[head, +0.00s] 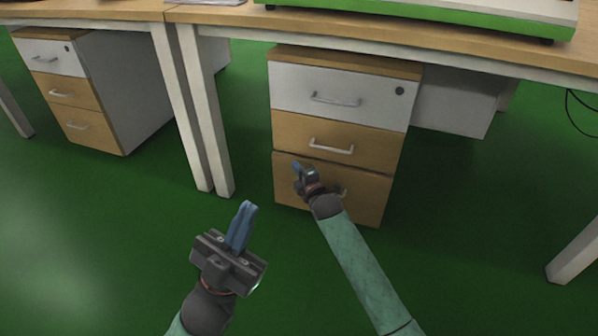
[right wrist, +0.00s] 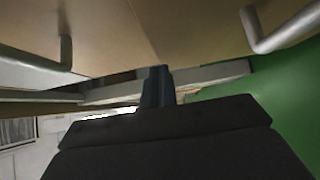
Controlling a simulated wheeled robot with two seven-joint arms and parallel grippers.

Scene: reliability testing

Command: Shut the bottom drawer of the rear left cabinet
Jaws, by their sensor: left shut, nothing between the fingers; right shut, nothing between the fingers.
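A cabinet (head: 345,88) with a white top drawer and two wood-coloured drawers stands under the desk in the middle of the head view. Its bottom drawer (head: 365,200) looks flush or nearly flush; a thin dark line runs along its top edge. My right gripper (head: 297,168) is shut and empty in front of this drawer's upper left part, hiding part of its front and handle. I cannot tell if it touches. In the right wrist view the shut fingers (right wrist: 158,85) are close to wood-coloured panels (right wrist: 190,30). My left gripper (head: 246,212) is shut and empty, over the floor.
Another three-drawer cabinet (head: 65,90) stands at the far left, its drawers looking closed. White desk legs (head: 205,110) stand between the two cabinets. The wooden desktop (head: 400,38) overhangs the middle cabinet. The green floor (head: 90,220) is clear at the lower left.

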